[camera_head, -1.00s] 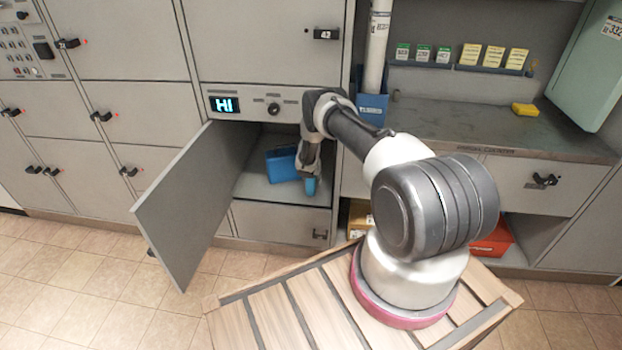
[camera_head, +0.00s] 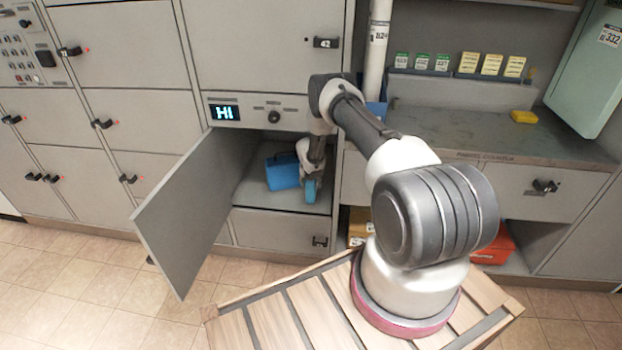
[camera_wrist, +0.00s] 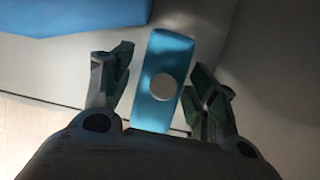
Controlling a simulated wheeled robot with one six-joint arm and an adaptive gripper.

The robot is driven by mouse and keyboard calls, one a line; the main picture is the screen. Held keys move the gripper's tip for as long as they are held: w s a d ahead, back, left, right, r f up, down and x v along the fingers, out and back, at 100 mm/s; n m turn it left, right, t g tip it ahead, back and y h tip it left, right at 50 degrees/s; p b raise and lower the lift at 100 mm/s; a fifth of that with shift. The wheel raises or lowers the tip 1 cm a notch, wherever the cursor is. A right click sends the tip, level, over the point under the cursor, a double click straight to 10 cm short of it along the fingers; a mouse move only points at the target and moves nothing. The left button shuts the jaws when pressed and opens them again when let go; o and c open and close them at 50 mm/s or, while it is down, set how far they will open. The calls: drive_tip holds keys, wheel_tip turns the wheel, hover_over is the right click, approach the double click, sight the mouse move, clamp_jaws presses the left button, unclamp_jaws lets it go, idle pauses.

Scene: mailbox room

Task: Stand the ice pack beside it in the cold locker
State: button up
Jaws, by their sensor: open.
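The ice pack (camera_head: 311,190) is a light blue slab standing upright on the floor of the open locker (camera_head: 290,207), near its front right. It shows in the wrist view (camera_wrist: 165,82) with a pale round spot, between the fingers. My gripper (camera_wrist: 160,90) is open around it, with a gap to the finger on the left and a smaller gap on the right. In the head view my gripper (camera_head: 312,172) is just above and behind the pack. A larger blue box (camera_head: 283,172) stands to the left of the pack, apart from it; it also shows in the wrist view (camera_wrist: 70,14).
The locker door (camera_head: 190,215) hangs open to the left. A panel with a lit display (camera_head: 224,112) is above the opening. A counter (camera_head: 470,135) with a yellow block (camera_head: 523,117) is to the right. Closed lockers fill the left side.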

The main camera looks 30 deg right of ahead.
drive_tip(key=shift+v, duration=1.65)
